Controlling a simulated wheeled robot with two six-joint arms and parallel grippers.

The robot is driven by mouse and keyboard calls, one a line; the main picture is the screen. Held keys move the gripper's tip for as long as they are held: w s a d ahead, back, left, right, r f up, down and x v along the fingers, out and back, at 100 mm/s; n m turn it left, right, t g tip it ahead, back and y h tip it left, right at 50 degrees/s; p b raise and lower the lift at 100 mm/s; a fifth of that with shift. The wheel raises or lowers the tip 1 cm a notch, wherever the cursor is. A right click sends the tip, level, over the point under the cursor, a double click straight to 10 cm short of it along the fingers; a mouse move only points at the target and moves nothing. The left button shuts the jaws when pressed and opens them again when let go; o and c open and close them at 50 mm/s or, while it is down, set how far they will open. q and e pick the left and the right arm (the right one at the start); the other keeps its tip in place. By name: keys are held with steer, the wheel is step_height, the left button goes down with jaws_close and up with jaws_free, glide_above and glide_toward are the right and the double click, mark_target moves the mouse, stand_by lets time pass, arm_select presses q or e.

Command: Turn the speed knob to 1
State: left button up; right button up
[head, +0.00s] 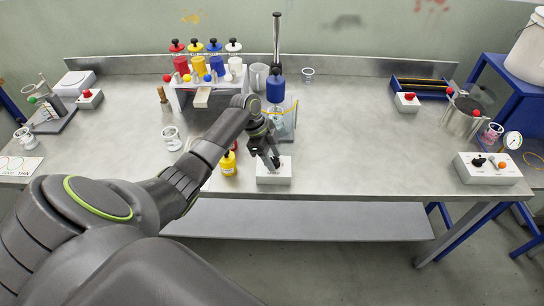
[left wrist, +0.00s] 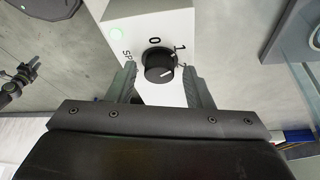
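The speed knob (left wrist: 160,65) is a black round knob on a white control box (left wrist: 188,14). In the left wrist view the markings 0 and 1 show beside it, and another mark near the right finger is partly hidden. The knob's white pointer line points right, past the 1 as I see it; its exact setting is hard to tell. My left gripper (left wrist: 159,72) is open, its fingers either side of the knob with a gap at each. In the head view the gripper (head: 271,163) is over the box (head: 274,179) at the table's front edge, hiding the knob. My right gripper is not in view.
A yellow bottle (head: 228,165) stands just left of the box. A clear stand with a blue bottle (head: 275,88) is behind it. A rack of coloured bottles (head: 199,66) is further back. The table right of the box is clear up to another control box (head: 487,172).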

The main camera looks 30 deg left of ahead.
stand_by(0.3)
arm_select(q)
steer(key=shift+b+v, duration=1.75)
steer(key=shift+v, duration=6.9)
